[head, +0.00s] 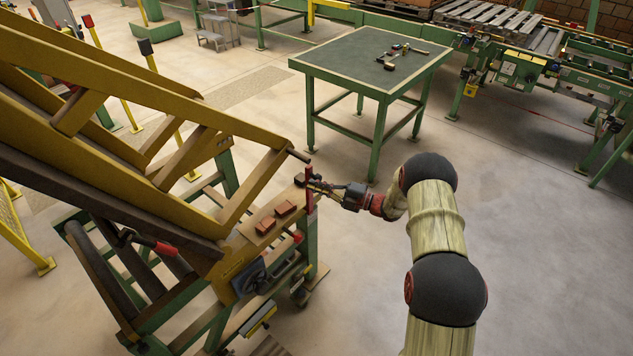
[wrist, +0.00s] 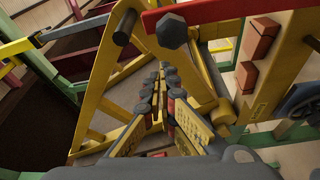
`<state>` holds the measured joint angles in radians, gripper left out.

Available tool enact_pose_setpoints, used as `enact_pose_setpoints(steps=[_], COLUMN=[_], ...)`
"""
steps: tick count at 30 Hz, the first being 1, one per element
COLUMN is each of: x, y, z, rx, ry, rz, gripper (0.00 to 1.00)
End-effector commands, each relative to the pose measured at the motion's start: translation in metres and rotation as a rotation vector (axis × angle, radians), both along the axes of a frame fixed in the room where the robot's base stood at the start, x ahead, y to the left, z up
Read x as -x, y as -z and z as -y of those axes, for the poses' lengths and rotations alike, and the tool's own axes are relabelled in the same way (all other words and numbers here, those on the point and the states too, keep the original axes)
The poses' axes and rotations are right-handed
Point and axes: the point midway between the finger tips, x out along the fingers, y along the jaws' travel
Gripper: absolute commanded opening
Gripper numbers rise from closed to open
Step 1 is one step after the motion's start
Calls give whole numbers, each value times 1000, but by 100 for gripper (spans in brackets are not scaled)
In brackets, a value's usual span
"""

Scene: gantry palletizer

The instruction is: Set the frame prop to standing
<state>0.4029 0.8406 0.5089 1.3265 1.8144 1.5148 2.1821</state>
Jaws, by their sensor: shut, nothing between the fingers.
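A red bar (head: 310,196), which looks like the frame prop, is at the right end of the yellow tilted frame (head: 120,95). It appears upright in the head view. In the wrist view the red bar (wrist: 245,10) crosses the top right, with a dark hexagonal knob (wrist: 172,31) at its left end. My gripper (head: 316,185) is beside the bar in the head view, its fingertips overlapping it; contact is unclear. In the wrist view my gripper (wrist: 166,72) has its fingers together and empty, pointing at the yellow frame, below the knob.
Reddish blocks (head: 275,217) sit on the ledge by the bar, above a dark handwheel (head: 249,278). A red-tipped lever (head: 163,248) is lower left. A green table (head: 340,55) with tools stands behind my arm. Floor right of the frame is open.

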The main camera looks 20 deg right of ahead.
Motion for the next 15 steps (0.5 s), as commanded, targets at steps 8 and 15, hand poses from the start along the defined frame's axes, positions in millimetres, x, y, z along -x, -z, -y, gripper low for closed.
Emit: enact_pose_setpoints(steps=[8,15], x=[40,62], y=[4,7], z=[35,63], rx=[-4,-4], ry=[-4,-9], rz=[-7,-6], gripper=[0,0])
